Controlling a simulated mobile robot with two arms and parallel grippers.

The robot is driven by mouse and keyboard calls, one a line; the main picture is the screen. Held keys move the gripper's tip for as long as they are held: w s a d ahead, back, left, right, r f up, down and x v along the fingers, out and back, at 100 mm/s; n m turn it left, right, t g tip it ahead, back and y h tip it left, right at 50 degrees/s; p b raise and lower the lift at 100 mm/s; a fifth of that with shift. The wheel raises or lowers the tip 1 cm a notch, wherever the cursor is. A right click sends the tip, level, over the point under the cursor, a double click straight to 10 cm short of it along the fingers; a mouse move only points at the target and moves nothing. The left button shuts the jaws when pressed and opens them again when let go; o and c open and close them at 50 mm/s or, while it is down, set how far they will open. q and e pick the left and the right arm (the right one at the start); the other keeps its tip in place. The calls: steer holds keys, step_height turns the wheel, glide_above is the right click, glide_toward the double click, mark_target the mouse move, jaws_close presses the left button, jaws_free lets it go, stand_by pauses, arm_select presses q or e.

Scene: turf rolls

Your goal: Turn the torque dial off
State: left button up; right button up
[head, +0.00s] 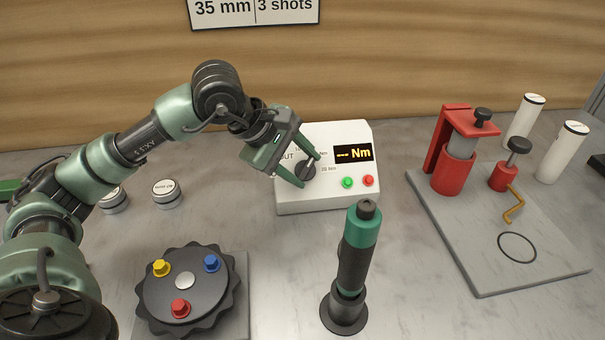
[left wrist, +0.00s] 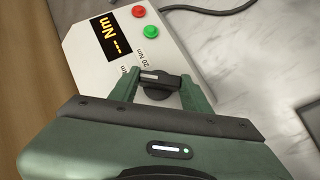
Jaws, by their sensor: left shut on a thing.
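The torque dial (head: 306,172) is a dark knob on the sloped front of a white box (head: 325,200). The box's display (head: 353,153) reads "--- Nm" in yellow. My left gripper (head: 305,170) is at the box with its green fingers on either side of the dial, shut on it. In the left wrist view the dial (left wrist: 158,84) sits between the two fingertips, its bar lying roughly across the picture. The gripper partly hides the printed marks; "20 Nm" and part of "OUT" can be read. My right gripper is not in view.
Beside the dial are a green button (head: 347,183) and a red button (head: 368,180). A green and black tool (head: 355,255) stands upright in front of the box. A dark toothed disc (head: 188,290) is at front left; a red fixture (head: 455,150) stands on a grey plate at right.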

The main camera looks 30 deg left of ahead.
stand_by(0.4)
arm_select(q)
steer(key=o, duration=1.4)
steer(key=shift+a, duration=0.1)
steer(key=shift+c, duration=0.2)
steer(key=v, duration=0.7)
steer(key=shift+s+r+b, duration=0.2)
steer(key=shift+r+b, duration=0.15)
